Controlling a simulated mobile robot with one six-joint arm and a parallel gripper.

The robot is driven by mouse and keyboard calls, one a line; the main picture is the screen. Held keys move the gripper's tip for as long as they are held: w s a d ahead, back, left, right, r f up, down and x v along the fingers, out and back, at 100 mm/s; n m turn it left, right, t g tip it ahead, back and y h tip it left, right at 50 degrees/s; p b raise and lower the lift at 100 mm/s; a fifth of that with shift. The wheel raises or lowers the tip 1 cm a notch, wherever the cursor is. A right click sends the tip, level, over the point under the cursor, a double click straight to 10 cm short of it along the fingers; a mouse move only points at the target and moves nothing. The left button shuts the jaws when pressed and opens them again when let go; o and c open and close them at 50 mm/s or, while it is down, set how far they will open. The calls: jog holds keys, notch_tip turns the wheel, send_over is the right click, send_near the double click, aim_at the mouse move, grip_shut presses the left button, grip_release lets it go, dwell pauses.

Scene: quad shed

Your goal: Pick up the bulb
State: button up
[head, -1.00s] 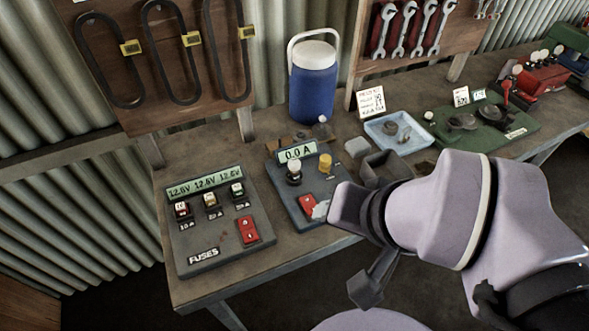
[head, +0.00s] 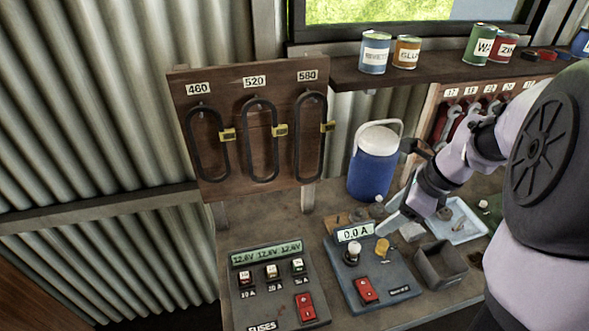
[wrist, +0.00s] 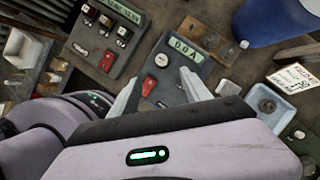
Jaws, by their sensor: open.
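My gripper (head: 394,222) is above the back right of the panel, apart from the bulb. In the wrist view my gripper (wrist: 160,77) is open and empty, the pale disc lying between its fingertips in the picture.
A blue jug (head: 374,172) stands behind the tester. A fuse panel (head: 272,285) is at its left. A grey open box (head: 441,266) and a pale blue tray (head: 462,222) are at its right. Belts hang on a board (head: 235,150) behind.

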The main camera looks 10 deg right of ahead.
jog(key=b, duration=0.5)
send_near(357, 244)
jog(key=x, duration=0.5)
jog(key=shift+s+a+f, duration=0.1)
jog(key=shift+a+f, duration=0.05)
jog(key=b+x, duration=0.2)
jog(key=x, duration=0.4)
jog(key=shift+f+b, duration=0.2)
jog(key=shift+b, duration=0.15)
jog(key=shift+r, duration=0.15)
jog(key=shift+c, duration=0.5)
grip_shut()
